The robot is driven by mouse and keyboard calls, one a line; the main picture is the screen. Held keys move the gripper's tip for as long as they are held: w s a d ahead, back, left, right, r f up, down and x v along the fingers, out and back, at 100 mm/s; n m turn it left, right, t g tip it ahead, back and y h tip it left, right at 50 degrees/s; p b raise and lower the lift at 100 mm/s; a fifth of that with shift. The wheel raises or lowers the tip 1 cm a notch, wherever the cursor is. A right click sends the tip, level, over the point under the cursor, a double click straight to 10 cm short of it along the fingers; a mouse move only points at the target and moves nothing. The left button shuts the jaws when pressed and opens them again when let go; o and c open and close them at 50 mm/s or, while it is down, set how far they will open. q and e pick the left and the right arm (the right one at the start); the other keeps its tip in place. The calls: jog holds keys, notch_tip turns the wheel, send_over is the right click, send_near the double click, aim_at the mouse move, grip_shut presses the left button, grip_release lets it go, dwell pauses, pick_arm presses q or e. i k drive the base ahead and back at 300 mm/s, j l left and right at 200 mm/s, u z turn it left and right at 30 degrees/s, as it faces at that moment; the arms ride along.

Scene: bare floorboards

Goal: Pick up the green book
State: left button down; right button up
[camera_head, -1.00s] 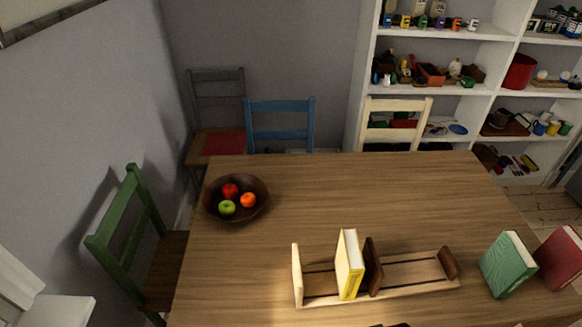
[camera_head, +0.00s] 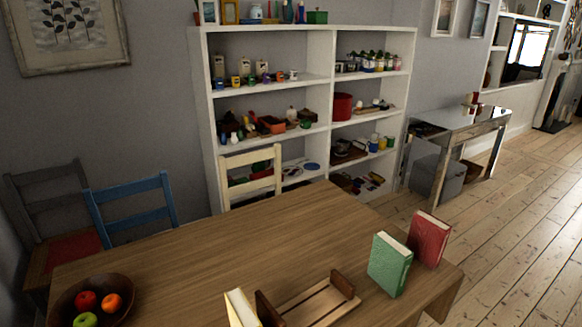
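The green book (camera_head: 389,264) stands upright on the wooden table (camera_head: 215,245), near its right end. A red book (camera_head: 428,238) stands just behind it to the right. A wooden book rack (camera_head: 318,304) lies to the left of the green book, partly cut off by the lower edge. Neither of my grippers shows in the head view.
A dark bowl (camera_head: 66,305) with fruit is at the table's left. A cream chair (camera_head: 250,176) and a blue chair (camera_head: 131,207) stand behind the table. White shelves (camera_head: 327,62) line the wall. Open floorboards (camera_head: 520,215) lie to the right.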

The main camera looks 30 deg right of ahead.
aim_at(390, 261)
jog(key=z, duration=1.7)
jog(key=i+l, duration=0.25)
jog(key=l, duration=0.15)
jog(key=i+l, duration=0.2)
jog(key=l, duration=0.2)
